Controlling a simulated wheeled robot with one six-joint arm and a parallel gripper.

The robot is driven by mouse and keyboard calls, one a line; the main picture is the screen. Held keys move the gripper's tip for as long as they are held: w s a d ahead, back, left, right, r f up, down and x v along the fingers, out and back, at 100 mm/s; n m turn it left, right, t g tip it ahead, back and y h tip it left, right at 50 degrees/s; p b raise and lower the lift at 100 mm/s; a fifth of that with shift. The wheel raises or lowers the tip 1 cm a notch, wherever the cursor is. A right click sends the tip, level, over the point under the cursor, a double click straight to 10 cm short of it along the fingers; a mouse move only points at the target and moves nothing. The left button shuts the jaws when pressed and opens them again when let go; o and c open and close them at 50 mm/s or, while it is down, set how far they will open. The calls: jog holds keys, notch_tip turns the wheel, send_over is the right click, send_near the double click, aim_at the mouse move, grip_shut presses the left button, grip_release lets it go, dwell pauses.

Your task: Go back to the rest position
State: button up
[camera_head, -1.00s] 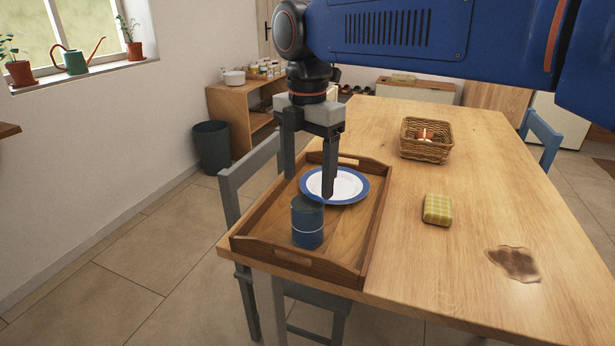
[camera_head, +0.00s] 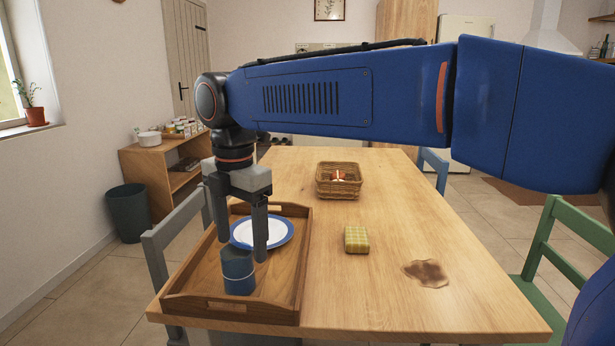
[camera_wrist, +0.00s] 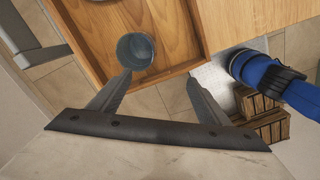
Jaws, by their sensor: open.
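My gripper (camera_head: 243,249) is open and empty over the wooden tray (camera_head: 289,268), its fingers pointing down. A blue cup (camera_head: 238,272) stands upright on the tray near its front; in the head view it is just below the fingers. A white plate with a blue rim (camera_head: 278,231) lies behind the cup, partly hidden by a finger. In the wrist view the cup (camera_wrist: 136,50) is seen from above beyond the fingertips (camera_wrist: 158,80), apart from them, and looks empty.
The tray sits at the left of the wooden table (camera_head: 350,290). A wicker basket (camera_head: 339,190), a yellow-green checked cloth or sponge (camera_head: 356,239) and a brown stain (camera_head: 427,273) are to its right. A grey chair (camera_head: 170,240) is at left, a green chair (camera_head: 545,240) at right.

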jog(key=s+d+f+m+t, duration=0.1)
jog(key=d+f+m, duration=0.1)
jog(key=d+m, duration=0.8)
jog(key=s+d+f+m+t, duration=0.1)
jog(key=d+f+m, duration=0.25)
jog(key=d, duration=1.25)
jog(key=s+d+f+m+t, duration=0.1)
jog(key=s+d+f+m, duration=0.4)
jog(key=d+m, duration=0.2)
jog(key=s+d+f+m+t, duration=0.1)
jog(key=s+d+f+m, duration=0.5)
jog(key=d+m, duration=0.2)
jog(key=shift+s+d+f+t, duration=0.2)
jog(key=shift+s+d+t, duration=0.05)
jog(key=shift+d+t, duration=0.1)
